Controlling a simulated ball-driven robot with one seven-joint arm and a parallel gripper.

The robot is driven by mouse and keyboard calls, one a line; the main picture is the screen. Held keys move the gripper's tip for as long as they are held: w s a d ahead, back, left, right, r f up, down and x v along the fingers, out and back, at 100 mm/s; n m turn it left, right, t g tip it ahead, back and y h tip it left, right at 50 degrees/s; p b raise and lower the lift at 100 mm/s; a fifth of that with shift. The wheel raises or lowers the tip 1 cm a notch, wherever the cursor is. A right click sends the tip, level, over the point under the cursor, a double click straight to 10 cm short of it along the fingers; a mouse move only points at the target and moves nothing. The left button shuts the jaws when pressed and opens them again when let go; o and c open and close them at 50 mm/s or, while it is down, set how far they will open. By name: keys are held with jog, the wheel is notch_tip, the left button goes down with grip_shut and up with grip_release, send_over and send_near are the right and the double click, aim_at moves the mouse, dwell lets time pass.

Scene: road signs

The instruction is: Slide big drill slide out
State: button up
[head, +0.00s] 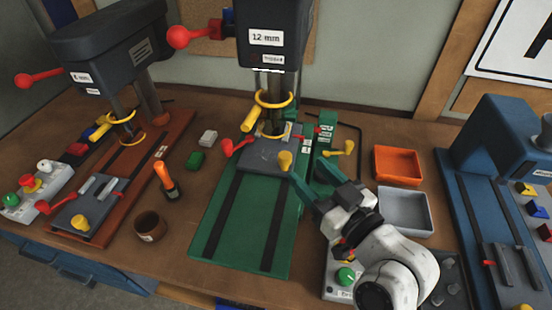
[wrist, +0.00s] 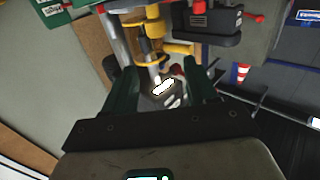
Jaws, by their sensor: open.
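The big drill (head: 275,35), labelled 12 mm, stands at the centre of the head view on a green base (head: 240,235) with two dark rails. Its grey slide (head: 258,155) sits at the back of the base, under the spindle. The slide carries a yellow knob (head: 285,160) at its front right and a red-ended lever (head: 230,148) at its left. My gripper (head: 308,176) is open, just right of the knob, with its green fingers apart. In the wrist view the open fingers (wrist: 163,85) frame blurred drill parts; I cannot tell whether they touch anything.
A smaller drill (head: 110,50) with its own slide stands at left, with an orange-topped tool (head: 166,180) and brown cup (head: 150,226) between. Orange (head: 398,166) and grey (head: 404,212) trays lie at right. The front of the green base is clear.

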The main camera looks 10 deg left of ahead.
aim_at(280, 156)
jog(key=w+a+f, duration=0.1)
jog(key=w+a, duration=0.1)
jog(key=w+a+f, duration=0.1)
jog(key=w+a, duration=0.2)
jog(key=w+a+f, duration=0.2)
jog(key=w, duration=0.1)
jog(key=shift+a, duration=0.25)
dwell(0.4)
jog(key=shift+c, duration=0.2)
grip_shut()
dwell(0.4)
